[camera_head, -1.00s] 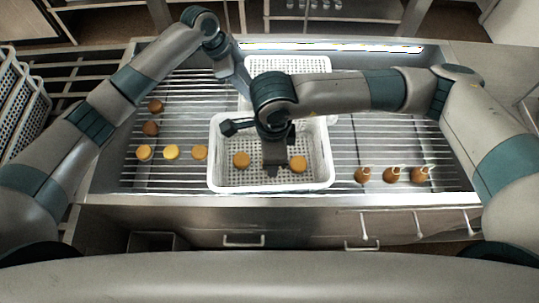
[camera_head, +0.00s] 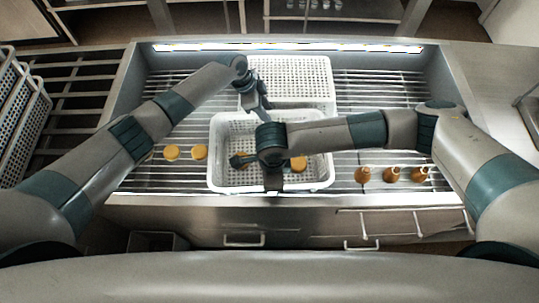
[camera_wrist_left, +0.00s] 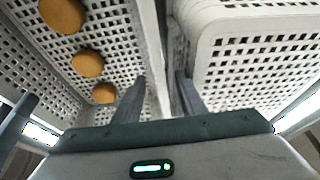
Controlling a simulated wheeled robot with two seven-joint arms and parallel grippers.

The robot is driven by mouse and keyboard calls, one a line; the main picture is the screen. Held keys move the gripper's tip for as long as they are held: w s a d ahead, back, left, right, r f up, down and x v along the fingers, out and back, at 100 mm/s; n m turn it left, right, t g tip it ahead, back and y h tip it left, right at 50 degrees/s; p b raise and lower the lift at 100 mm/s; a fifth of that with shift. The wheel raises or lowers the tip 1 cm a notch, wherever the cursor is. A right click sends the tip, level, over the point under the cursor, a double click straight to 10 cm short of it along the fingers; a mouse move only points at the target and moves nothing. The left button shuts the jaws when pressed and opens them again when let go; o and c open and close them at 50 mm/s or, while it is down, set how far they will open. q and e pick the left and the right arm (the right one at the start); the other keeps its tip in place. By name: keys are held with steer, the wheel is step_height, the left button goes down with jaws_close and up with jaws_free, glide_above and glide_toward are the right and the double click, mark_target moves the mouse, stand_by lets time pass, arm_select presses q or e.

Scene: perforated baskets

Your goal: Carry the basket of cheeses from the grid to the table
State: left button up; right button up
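A white perforated basket (camera_head: 216,152) stands on the metal grid. Round orange-yellow cheeses (camera_head: 299,163) lie in it, one partly hidden by my right gripper; the left wrist view shows three cheeses (camera_wrist_left: 87,63). My left gripper (camera_head: 264,112) is at the basket's far wall, beside a second basket. In the left wrist view its fingers (camera_wrist_left: 160,82) are apart on either side of the narrow strip where the two baskets meet; I see no firm contact. My right gripper (camera_head: 272,186) points down at the near rim. Its fingertips are too dark and small to read.
A second white perforated basket (camera_head: 290,72) stands right behind. More cheeses (camera_head: 171,152) lie on the grid at left, and several brown bottle-like items (camera_head: 391,174) stand at right. Tall white baskets (camera_head: 22,115) are at the far left. The grid has raised metal edges.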

arm_select(q)
steer(key=shift+d+f, duration=0.1)
steer(key=shift+f, duration=0.25)
arm_select(e)
steer(key=shift+f, duration=0.4)
arm_select(q)
steer(key=c, duration=0.9)
arm_select(e)
jaws_close()
arm_select(q)
steer(key=shift+s, duration=0.1)
jaws_close()
arm_select(e)
steer(key=shift+w, duration=0.1)
